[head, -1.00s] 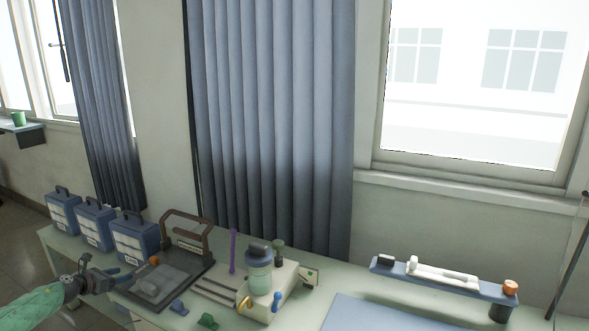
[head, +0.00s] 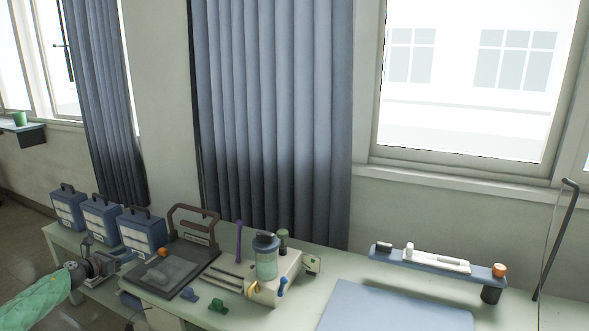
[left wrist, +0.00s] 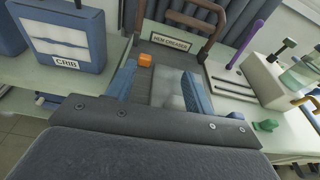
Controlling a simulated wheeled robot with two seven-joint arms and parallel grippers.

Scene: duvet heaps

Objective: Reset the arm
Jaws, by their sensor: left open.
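My left arm, in a green sleeve, comes in at the lower left of the head view. Its left gripper (head: 106,256) is near the bench's left end, in front of the blue boxes and left of the dark hem creaser. In the left wrist view the left gripper (left wrist: 158,88) has its two blue fingers apart. Nothing is held between them; the hem creaser (left wrist: 168,56) with its grey pad and orange knob shows beyond. My right gripper is in neither view.
Blue boxes (head: 142,232) stand along the bench's back left; one reads CRIB. The hem creaser (head: 190,252) has a brown handle. Right of it are a pale block with a jar (head: 266,258), small blue and green pieces, a blue mat (head: 395,310) and a raised rack (head: 440,268).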

